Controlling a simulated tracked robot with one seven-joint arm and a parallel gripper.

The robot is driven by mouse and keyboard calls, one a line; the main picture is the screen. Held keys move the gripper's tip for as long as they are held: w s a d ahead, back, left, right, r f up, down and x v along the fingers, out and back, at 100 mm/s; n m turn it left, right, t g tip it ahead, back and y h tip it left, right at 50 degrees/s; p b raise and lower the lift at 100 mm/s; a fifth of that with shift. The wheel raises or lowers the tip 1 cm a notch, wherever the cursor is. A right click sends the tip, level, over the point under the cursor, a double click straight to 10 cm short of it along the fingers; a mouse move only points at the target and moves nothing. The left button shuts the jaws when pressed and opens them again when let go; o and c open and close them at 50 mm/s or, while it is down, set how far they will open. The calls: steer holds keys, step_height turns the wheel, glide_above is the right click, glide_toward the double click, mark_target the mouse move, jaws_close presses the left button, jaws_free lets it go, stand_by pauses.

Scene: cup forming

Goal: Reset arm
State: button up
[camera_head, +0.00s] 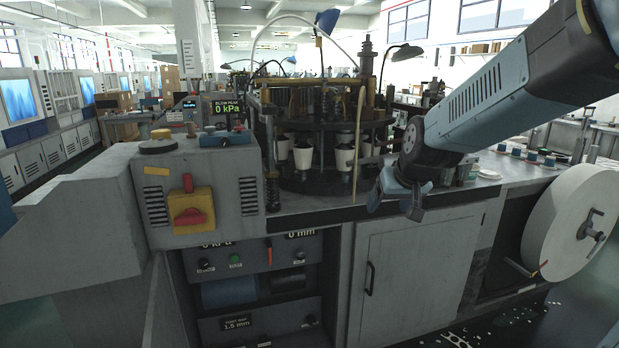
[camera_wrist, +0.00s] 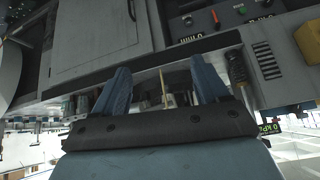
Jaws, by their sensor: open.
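My gripper (camera_head: 397,199) is at the end of my blue and grey arm, which comes in from the upper right in the head view. It hangs in front of the cup machine's bench edge, right of the cup turret. In the wrist view my gripper (camera_wrist: 165,85) shows two blue fingers spread apart, with nothing held between them. The cup forming machine (camera_head: 320,120) has a round turret with several white cups (camera_head: 303,155) around it. The wrist picture is upside down, with the cabinet front at the top.
A grey housing with a yellow and red switch (camera_head: 190,210) stands left of the turret. A cabinet door (camera_head: 410,270) is below the bench. A large paper reel (camera_head: 575,222) is at the right. Small items and a white stack (camera_head: 488,175) lie on the bench.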

steer(key=s+d+r, duration=0.2)
steer(key=s, duration=0.8)
steer(key=s+d+r+m+g+h, duration=0.1)
steer(key=s+d, duration=0.2)
steer(key=s, duration=0.8)
steer(key=shift+d+r, duration=0.25)
steer(key=shift+r, duration=0.15)
